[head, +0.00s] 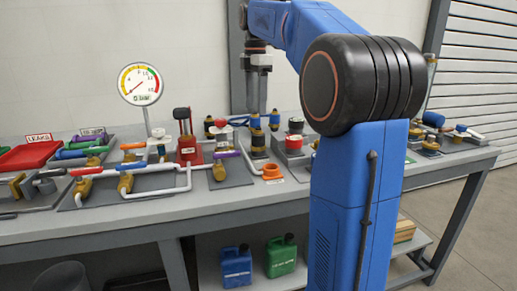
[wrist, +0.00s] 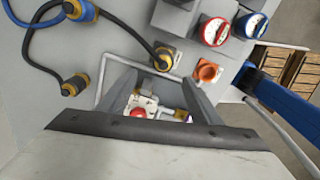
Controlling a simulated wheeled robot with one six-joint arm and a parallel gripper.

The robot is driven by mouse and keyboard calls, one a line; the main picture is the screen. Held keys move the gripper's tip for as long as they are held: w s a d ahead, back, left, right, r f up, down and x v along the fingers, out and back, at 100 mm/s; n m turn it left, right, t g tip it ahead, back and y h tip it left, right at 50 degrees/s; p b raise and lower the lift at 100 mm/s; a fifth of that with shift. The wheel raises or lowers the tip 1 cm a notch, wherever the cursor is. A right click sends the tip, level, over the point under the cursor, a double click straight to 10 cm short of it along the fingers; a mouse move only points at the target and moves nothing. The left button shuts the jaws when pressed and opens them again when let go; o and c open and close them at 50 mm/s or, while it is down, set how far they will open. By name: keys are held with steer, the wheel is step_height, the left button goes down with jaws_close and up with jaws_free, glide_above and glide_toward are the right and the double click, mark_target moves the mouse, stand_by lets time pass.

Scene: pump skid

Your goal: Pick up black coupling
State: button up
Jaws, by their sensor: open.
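A black coupling with a brass-yellow band (wrist: 164,56) stands at the end of a dark hose in the wrist view, beyond my fingertips. A black-topped brass fitting (head: 258,144) behind the orange ring in the head view seems to be the same part. My gripper (head: 257,97) points down above the back of the bench. It is open and empty in the wrist view (wrist: 160,88), with a gap between its two grey fingers. The coupling lies just past that gap, apart from the fingers. My arm hides part of the bench's right side.
An orange ring (wrist: 207,71) and a red-and-white capped part (wrist: 215,31) stand close to the coupling. A gauge (head: 140,84), a red tray (head: 30,157) and white pipes crowd the bench's left.

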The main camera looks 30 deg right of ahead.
mark_target(258, 127)
step_height(258, 127, down, 5)
steer(key=shift+r, duration=0.15)
steer(key=f, duration=0.4)
steer(key=shift+s+d, duration=0.25)
steer(key=shift+s, duration=0.1)
steer(key=shift+f, duration=0.6)
steer(key=c, duration=1.3)
steer(key=shift+r, duration=0.15)
step_height(258, 127, up, 10)
steer(key=shift+f, duration=0.1)
